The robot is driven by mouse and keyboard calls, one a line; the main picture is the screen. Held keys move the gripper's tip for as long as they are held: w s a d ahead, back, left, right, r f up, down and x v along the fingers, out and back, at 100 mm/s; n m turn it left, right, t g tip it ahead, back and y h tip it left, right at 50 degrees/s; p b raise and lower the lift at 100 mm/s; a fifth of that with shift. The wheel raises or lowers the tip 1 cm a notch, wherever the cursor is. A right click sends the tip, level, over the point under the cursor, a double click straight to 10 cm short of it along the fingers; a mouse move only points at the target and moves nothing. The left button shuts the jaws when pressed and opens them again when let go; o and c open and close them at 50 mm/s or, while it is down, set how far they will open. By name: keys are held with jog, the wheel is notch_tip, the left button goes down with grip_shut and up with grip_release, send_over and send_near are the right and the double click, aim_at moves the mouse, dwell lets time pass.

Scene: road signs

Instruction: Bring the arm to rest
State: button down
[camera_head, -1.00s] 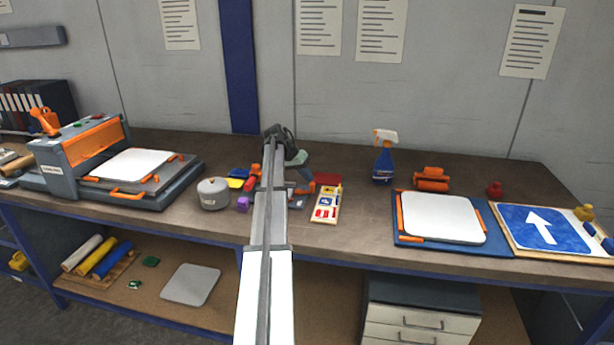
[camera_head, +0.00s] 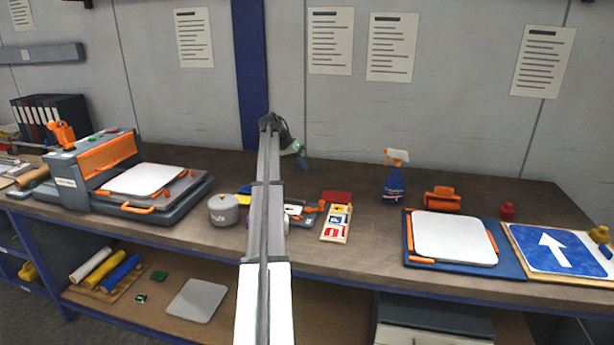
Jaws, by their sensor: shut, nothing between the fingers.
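My arm rises from the bottom middle of the picture and reaches away over the bench towards the back wall. My gripper (camera_head: 301,151) is at its far end, small and partly hidden by the arm's own wrist. It hangs above the rear part of the workbench (camera_head: 340,172), pointing to the right and down. Its fingers are shut and I see nothing held in them. It looks apart from the things on the bench.
Below the arm are a grey tin (camera_head: 223,210), a sign-card board (camera_head: 336,224) and orange-handled tools. A spray bottle (camera_head: 394,178) and a white blank on a blue mat (camera_head: 409,226) stand right. A press (camera_head: 88,165) stands left. The blue arrow sign (camera_head: 581,250) lies far right.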

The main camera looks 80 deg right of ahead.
jog(key=shift+w+r, duration=0.3)
jog(key=shift+r, duration=0.15)
dwell(0.3)
